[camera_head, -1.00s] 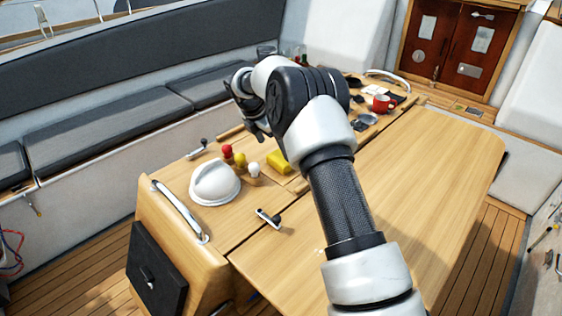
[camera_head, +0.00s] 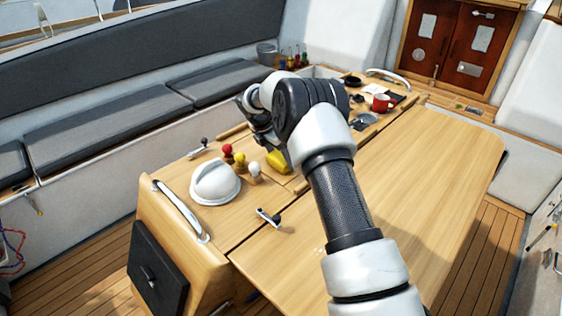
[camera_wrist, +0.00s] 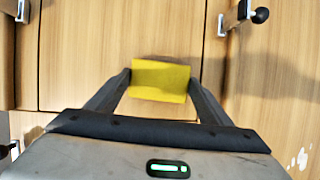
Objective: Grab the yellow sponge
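The yellow sponge (camera_head: 278,161) lies on the wooden cockpit table. It also shows in the wrist view (camera_wrist: 160,81), framed between the tips of my gripper's two dark fingers. My gripper (camera_wrist: 160,76) is open, with one finger close to each side of the sponge. I cannot tell whether either finger touches it. In the head view my gripper is partly hidden by the wrist and sits just above and behind the sponge, whose right end is covered by my arm.
A white domed compass (camera_head: 215,183) and red, yellow and white knobbed pieces (camera_head: 240,162) stand left of the sponge. A winch-like handle (camera_head: 268,217) lies in front. A red mug (camera_head: 382,103) stands farther back. The table's right side is clear.

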